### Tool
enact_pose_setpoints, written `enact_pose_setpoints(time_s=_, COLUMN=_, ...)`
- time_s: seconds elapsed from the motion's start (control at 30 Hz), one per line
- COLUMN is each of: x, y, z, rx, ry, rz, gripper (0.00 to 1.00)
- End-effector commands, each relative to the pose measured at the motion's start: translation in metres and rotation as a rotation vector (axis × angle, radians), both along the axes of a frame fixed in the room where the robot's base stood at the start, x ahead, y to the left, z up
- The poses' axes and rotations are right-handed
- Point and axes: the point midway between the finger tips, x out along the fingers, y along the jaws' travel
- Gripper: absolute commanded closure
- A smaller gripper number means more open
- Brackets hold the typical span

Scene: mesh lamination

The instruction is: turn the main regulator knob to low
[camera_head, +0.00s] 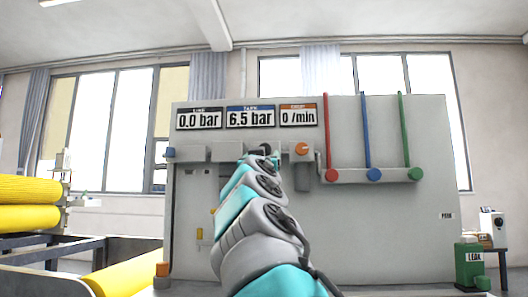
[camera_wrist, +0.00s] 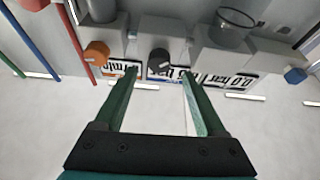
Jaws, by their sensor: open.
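The grey panel (camera_head: 400,240) carries an orange knob (camera_head: 301,149) at the centre right and a blue knob (camera_head: 169,152) at the far left. In the wrist view, which is upside down, a dark knob (camera_wrist: 159,62) sits between the orange knob (camera_wrist: 97,53) and the blue knob (camera_wrist: 295,75). I cannot tell which is the main regulator knob; no knob label or low mark is readable. My gripper (camera_wrist: 158,74) is open, its green fingertips on either side of the dark knob in the picture. Contact is not visible. In the head view my arm hides most of that spot.
Displays (camera_head: 250,117) above the knobs read 0.0 bar, 6.5 bar and 0 /min. Red, blue and green rods (camera_head: 366,130) rise from a ledge at right. Yellow rolls (camera_head: 30,203) lie at left. A green LEAK box (camera_head: 469,268) stands at lower right.

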Motion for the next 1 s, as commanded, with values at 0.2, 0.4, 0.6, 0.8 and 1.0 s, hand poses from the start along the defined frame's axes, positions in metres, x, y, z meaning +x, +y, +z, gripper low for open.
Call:
enact_pose_setpoints(time_s=0.2, x=0.017, y=0.0, z=0.008, rx=-0.001, ry=0.002, rz=0.0, gripper=0.27)
enact_pose_setpoints(time_s=0.4, x=0.03, y=0.001, z=0.015, rx=-0.001, ry=0.0, rz=0.003, gripper=0.27)
enact_pose_setpoints(time_s=0.6, x=0.042, y=0.0, z=0.018, rx=0.0, ry=0.002, rz=0.001, gripper=0.27)
enact_pose_setpoints(time_s=0.8, x=0.047, y=-0.001, z=0.019, rx=0.0, ry=0.002, rz=-0.001, gripper=0.27)
enact_pose_setpoints(time_s=1.0, x=0.048, y=-0.002, z=0.019, rx=0.0, ry=0.002, rz=-0.002, gripper=0.27)
